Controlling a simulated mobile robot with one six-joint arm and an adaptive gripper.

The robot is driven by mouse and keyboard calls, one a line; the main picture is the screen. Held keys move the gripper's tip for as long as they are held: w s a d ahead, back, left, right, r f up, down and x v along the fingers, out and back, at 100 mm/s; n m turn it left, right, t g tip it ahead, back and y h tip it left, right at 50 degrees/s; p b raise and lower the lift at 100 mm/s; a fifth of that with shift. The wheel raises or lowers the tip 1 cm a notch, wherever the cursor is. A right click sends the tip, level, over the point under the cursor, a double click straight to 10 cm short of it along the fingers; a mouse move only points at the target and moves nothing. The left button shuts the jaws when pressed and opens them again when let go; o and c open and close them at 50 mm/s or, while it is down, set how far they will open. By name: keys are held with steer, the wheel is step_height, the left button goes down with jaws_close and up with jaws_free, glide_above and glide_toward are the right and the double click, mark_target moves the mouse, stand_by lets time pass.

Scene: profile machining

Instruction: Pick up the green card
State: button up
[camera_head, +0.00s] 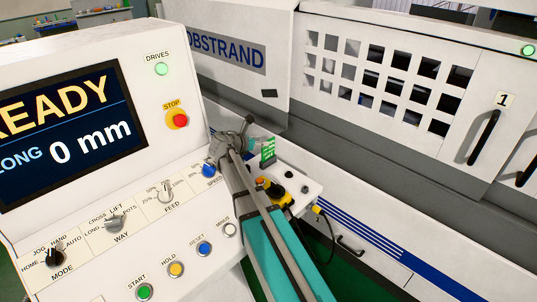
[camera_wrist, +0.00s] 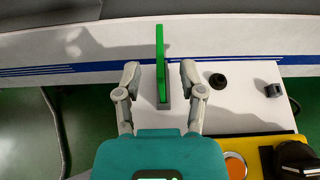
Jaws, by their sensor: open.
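The green card (camera_wrist: 160,55) stands upright, seen nearly edge-on, in a small grey holder (camera_wrist: 165,104) on a white ledge in the wrist view. In the head view the green card (camera_head: 267,149) shows its face, just right of my arm's end. My gripper (camera_wrist: 160,76) is open and empty in the wrist view. One finger is left of the card and one is right, with a gap on each side. The fingers are not clearly made out in the head view, and I cannot tell how deep the card sits between them.
The white ledge (camera_wrist: 235,105) carries a black knob (camera_wrist: 217,81), a small dark block (camera_wrist: 272,90) and a yellow box (camera_wrist: 262,150) with an orange button. A control panel (camera_head: 110,240) with switches stands left of my arm. A white machine housing (camera_head: 390,80) rises behind.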

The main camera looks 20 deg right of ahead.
mark_target(268, 152)
steer(key=b+x, duration=0.1)
steer(key=x, duration=0.4)
steer(key=shift+b, duration=0.3)
steer(key=shift+a, duration=0.1)
jaws_close()
